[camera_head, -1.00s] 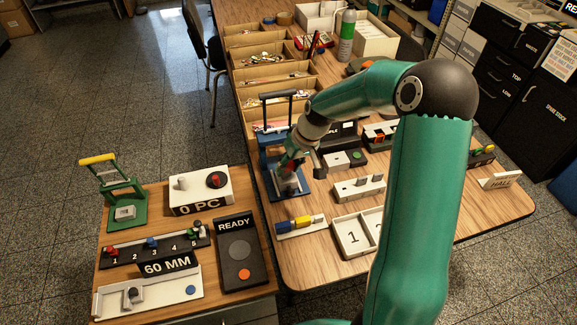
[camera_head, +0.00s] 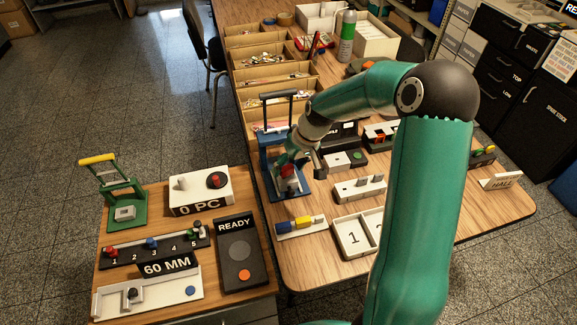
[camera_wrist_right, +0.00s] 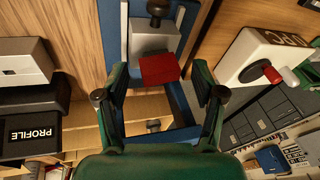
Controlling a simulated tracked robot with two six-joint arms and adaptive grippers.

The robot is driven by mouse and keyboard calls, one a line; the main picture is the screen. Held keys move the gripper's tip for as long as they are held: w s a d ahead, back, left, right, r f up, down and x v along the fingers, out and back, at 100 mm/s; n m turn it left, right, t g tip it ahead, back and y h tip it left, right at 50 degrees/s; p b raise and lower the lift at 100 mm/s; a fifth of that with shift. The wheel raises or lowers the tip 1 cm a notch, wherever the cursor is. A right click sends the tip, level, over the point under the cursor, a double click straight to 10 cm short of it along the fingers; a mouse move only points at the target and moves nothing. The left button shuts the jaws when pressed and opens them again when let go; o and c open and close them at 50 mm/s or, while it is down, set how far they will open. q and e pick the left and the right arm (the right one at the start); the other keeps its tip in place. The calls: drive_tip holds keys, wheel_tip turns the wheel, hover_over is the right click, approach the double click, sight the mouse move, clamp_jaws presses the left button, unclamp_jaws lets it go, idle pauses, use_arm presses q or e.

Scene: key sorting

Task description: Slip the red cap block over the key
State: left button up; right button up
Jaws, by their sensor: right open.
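The red cap block (camera_head: 288,170) sits at the blue press (camera_head: 270,160) on the large table, on or against a grey block there. In the right wrist view the red cap block (camera_wrist_right: 158,68) overlaps the near edge of the grey block (camera_wrist_right: 152,37). I cannot make out the key; it may be hidden under the cap. My right gripper (camera_head: 300,160) is open, close above the red cap. In the wrist view its fingers (camera_wrist_right: 158,95) stand wide apart with the cap between and beyond them, apparently not touched. My left gripper is not in view.
The press's tall handle (camera_head: 279,95) rises just behind the gripper. A white fixture (camera_head: 359,187) and a numbered tray (camera_head: 352,236) lie to the right. A fixture with blue and yellow pieces (camera_head: 300,225) lies in front. Open bins (camera_head: 262,62) line the back.

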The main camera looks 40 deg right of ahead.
drive_tip(key=v, duration=1.2)
